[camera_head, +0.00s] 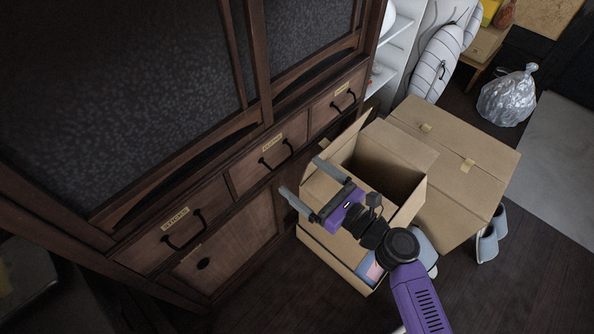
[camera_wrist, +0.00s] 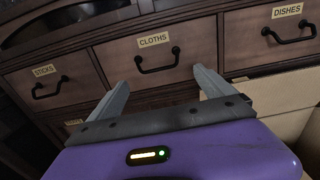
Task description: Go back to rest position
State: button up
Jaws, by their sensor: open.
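My gripper (camera_head: 302,182) is purple with grey fingers. It is open and empty, above the open cardboard box and in front of the dark wooden cabinet (camera_head: 246,180). In the wrist view my gripper (camera_wrist: 162,95) has its two fingers spread toward the drawer labelled CLOTHS (camera_wrist: 150,55), with no contact visible. The drawers labelled STICKS (camera_wrist: 48,87) and DISHES (camera_wrist: 288,32) flank it. All three drawers look shut.
The open cardboard box (camera_head: 408,184) stands close under my gripper, its flaps raised. A closed cardboard box (camera_head: 470,150) stands to its right. Slippers (camera_head: 488,240) and a silvery bag (camera_head: 508,97) are on the floor. Dark floor at lower right is clear.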

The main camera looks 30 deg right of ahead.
dwell(0.6)
jog(key=s+d+n+g+h, duration=0.1)
jog(key=s+d+n+h, duration=0.55)
jog(key=n, duration=0.85)
jog(key=s+a+r+n, duration=0.3)
jog(key=s+n, duration=0.3)
jog(key=s, duration=0.2)
jog(key=s+a+r+n+g, duration=0.1)
jog(key=s+a+r+n, duration=0.1)
jog(key=s+n, duration=0.5)
jog(key=s+a+r+n, duration=0.3)
jog(key=s+n, duration=0.1)
jog(key=s, duration=0.5)
notch_tip(320, 180, up, 21)
jog(key=p, duration=2.1)
jog(key=shift+y, duration=0.45)
jog(key=shift+a, duration=0.1)
